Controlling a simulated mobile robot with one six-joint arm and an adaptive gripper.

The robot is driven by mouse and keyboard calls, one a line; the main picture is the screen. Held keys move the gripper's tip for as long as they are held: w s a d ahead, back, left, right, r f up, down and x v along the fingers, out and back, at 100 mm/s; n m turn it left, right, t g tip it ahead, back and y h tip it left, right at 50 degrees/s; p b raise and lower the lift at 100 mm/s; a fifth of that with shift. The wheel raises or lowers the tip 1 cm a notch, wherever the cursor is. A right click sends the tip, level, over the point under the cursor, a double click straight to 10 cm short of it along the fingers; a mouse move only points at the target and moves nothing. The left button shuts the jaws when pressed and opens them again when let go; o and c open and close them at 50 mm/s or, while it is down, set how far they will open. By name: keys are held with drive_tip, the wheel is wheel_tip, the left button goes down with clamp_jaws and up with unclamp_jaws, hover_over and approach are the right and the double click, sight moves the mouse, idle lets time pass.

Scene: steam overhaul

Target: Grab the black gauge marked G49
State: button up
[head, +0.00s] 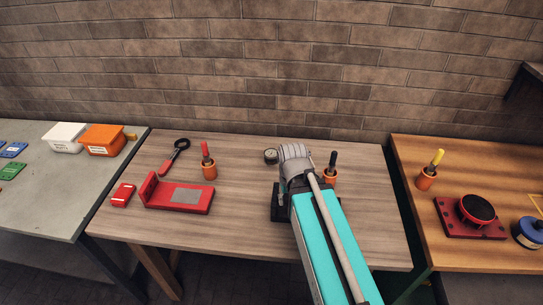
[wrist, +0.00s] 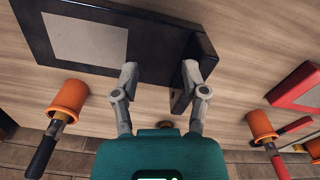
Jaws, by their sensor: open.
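A small round gauge (head: 271,156) with a pale face and dark rim lies near the back of the middle table in the head view. Its marking is too small to read. My gripper is open and empty in the wrist view (wrist: 160,80), with its two fingers spread over the table and the near side of a black stand (wrist: 150,30). In the wrist view my gripper's body hides most of the place where the gauge would be. In the head view my arm hides my fingertips and much of the black stand (head: 280,210).
A red stand (head: 180,198), a red box (head: 123,195), a red-handled tool (head: 174,158) and two orange cups (head: 210,170) (head: 330,177) with screwdrivers share the table. A brick wall (head: 270,70) is behind. Side tables hold boxes and parts.

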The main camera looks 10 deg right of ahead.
drive_tip(key=o, duration=0.5)
drive_tip(key=shift+w+a, duration=0.15)
drive_tip(key=shift+w, duration=0.05)
drive_tip(key=shift+o, duration=0.5)
drive_tip(key=shift+w+r+n, duration=0.1)
drive_tip(key=shift+w+n, duration=0.1)
drive_tip(key=shift+n, duration=0.1)
drive_tip(key=w+r+n+p, duration=0.3)
drive_tip(key=w+n, duration=0.9)
drive_tip(key=w, duration=0.1)
wheel_tip(320, 180, up, 2)
drive_tip(key=n+p, duration=0.3)
drive_tip(key=n, duration=1.1)
hover_over(271, 153)
drive_tip(key=shift+r, duration=0.2)
drive_tip(key=shift+f+b, duration=0.15)
drive_tip(key=shift+b, duration=0.2)
wheel_tip(271, 153, down, 8)
drive_tip(key=b, duration=0.8)
drive_tip(key=shift+f, duration=0.2)
drive_tip(key=shift+w+f+b, duration=0.1)
drive_tip(key=shift+f+b, duration=2.5)
drive_tip(key=shift+b, duration=0.15)
